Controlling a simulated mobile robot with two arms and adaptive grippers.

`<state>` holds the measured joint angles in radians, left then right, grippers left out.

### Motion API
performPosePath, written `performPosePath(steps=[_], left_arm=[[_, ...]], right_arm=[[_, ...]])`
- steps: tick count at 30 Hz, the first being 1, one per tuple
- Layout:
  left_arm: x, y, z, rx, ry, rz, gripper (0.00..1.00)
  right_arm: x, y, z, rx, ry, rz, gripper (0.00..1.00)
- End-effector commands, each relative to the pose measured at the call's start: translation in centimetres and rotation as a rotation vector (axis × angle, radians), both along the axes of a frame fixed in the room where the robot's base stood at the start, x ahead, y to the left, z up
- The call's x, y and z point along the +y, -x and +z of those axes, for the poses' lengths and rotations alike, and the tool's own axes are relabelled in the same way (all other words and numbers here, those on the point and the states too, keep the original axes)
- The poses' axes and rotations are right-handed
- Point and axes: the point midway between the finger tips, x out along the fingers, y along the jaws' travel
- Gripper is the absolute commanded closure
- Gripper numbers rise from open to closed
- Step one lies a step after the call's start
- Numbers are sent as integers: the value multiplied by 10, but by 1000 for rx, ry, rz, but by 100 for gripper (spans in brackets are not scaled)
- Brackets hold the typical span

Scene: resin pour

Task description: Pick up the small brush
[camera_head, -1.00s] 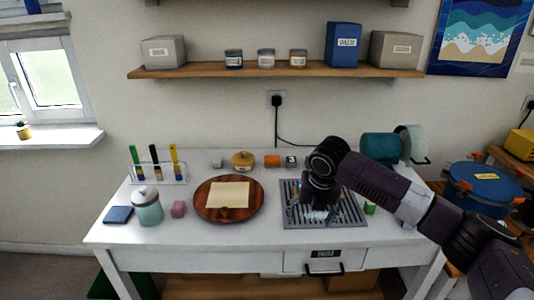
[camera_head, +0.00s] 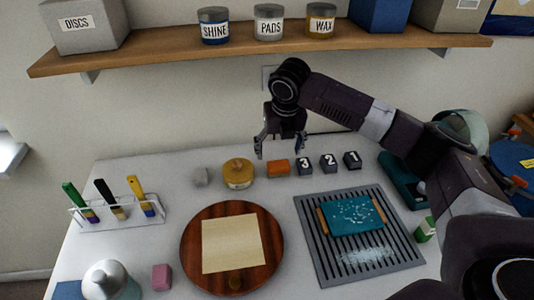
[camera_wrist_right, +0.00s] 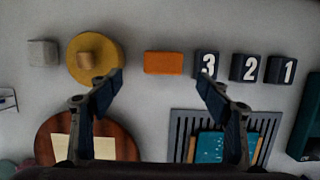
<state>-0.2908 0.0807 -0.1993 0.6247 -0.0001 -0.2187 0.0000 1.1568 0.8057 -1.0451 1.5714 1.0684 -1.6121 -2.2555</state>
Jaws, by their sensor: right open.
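Three brushes stand in a clear rack (camera_head: 118,214) at the table's left: a green-handled brush (camera_head: 78,197), a black-handled brush (camera_head: 107,195) and a yellow-handled brush (camera_head: 139,193). All lean with bristles down; I cannot tell surely which counts as the small one. My right gripper (camera_head: 279,148) is open and empty, pointing down above the back of the table, well right of the rack. In the right wrist view its fingers (camera_wrist_right: 160,86) are spread wide with nothing between them. My left gripper is not in view.
A round wooden board (camera_head: 188,250) with a beige sheet lies mid-table. A grooved grey tray (camera_head: 313,245) holds a teal piece (camera_head: 352,218). A yellow round tin (camera_head: 238,175), orange block (camera_head: 278,167) and numbered blocks (camera_head: 329,163) line the back. A shelf (camera_head: 200,55) hangs above.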

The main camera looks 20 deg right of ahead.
Motion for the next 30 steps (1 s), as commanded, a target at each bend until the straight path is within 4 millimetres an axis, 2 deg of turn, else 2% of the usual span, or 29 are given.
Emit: performPosePath(steps=[4,13,18,21,28,30], left_arm=[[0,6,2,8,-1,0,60],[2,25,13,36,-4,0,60],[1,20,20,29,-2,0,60],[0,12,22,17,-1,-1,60],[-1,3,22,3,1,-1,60],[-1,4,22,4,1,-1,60]], right_arm=[[0,-1,-8,3,-1,0,29],[-7,-12,-39,3,1,-2,29],[-10,-20,-64,3,0,-1,29],[-11,-22,-72,1,0,-1,29],[-11,-23,-75,0,0,0,29],[-11,-23,-74,0,0,0,34]])
